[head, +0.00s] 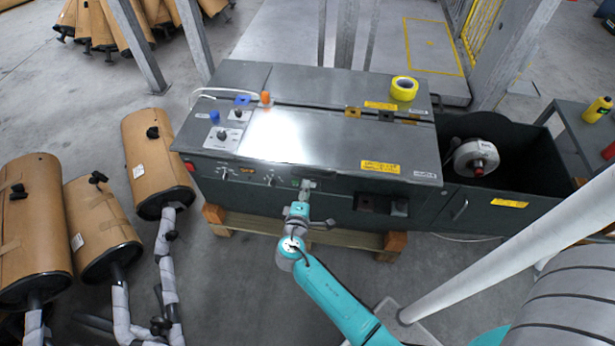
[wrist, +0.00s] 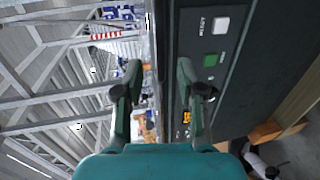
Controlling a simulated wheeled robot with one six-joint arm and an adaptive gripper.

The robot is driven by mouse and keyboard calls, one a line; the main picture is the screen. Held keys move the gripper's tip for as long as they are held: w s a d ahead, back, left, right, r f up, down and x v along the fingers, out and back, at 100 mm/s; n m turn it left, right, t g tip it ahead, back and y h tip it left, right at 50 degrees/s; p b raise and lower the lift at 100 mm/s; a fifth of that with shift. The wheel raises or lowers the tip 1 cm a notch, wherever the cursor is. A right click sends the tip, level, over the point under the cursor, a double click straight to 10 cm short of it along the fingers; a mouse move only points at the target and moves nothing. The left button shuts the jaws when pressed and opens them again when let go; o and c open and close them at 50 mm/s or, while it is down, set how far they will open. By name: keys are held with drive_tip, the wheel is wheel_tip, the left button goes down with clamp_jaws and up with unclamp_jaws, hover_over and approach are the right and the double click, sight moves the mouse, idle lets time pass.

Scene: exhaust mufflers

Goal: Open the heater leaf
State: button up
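The heater is a dark grey metal box machine with a flat top. Its front leaf (head: 330,140) lies flat and closed, with a bright reflection and yellow labels. My gripper (head: 308,185) is at the machine's front side, just below the leaf's front edge. In the wrist view my gripper (wrist: 160,82) is open, its two fingers apart with nothing visibly clamped. The machine's dark front panel (wrist: 245,75) fills the right of that view, with a white and a green button. The panel edge runs between the fingers; whether they touch it, I cannot tell.
A yellow tape roll (head: 404,88) and an orange knob (head: 265,97) sit on the machine's top. Brown wrapped mufflers (head: 157,150) stand at left. An open dark bin (head: 520,160) adjoins at right. Wooden supports (head: 391,245) lie under the machine.

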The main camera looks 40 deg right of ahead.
sight(309, 176)
drive_tip(key=x, duration=0.7)
drive_tip(key=shift+w+d, duration=0.1)
clamp_jaws()
